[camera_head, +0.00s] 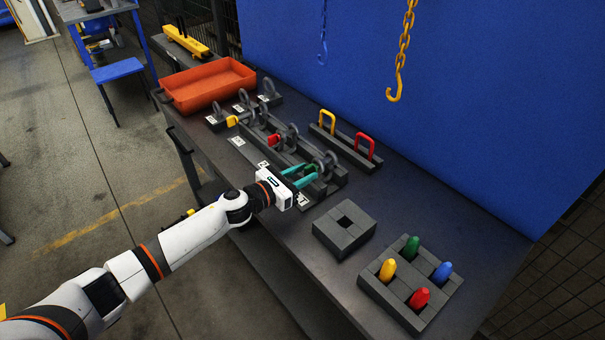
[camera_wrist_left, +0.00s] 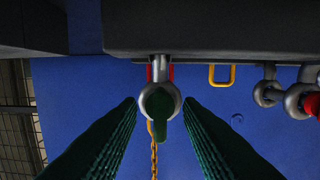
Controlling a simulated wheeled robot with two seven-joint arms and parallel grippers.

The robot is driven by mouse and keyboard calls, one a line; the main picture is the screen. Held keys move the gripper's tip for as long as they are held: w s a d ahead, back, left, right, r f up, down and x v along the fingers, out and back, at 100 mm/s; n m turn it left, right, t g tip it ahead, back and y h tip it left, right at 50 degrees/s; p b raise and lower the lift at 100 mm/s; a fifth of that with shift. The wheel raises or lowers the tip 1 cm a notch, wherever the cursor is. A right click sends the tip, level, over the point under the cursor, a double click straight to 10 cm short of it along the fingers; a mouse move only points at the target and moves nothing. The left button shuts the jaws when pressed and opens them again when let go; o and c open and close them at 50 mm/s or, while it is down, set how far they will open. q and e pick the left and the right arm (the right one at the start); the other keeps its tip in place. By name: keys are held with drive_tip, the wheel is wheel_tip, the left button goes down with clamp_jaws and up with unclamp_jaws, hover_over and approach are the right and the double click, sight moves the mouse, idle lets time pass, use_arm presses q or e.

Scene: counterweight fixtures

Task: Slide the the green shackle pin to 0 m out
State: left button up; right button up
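The green shackle pin (camera_head: 312,168) sits in a grey shackle at the near end of the dark fixture block on the bench. In the left wrist view the green pin (camera_wrist_left: 165,106) faces the camera inside the grey shackle's ring (camera_wrist_left: 145,97), its flat tab hanging downward. My left gripper (camera_head: 308,172) is at this shackle with its teal fingers apart. In the left wrist view the fingertips (camera_wrist_left: 160,104) lie to either side of the pin, with a gap on both sides. The fingers partly hide the pin in the head view. My right gripper is not in view.
Red (camera_head: 273,140) and yellow (camera_head: 232,121) pins sit in other shackles along the fixture. A rack with yellow and red U-shaped handles (camera_head: 364,146) stands behind. A square grey block (camera_head: 325,232) and a peg holder (camera_head: 387,298) stand to the right. An orange tray (camera_head: 190,101) is at the far left.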

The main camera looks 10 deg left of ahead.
use_arm(q)
drive_tip(key=shift+v, duration=3.45)
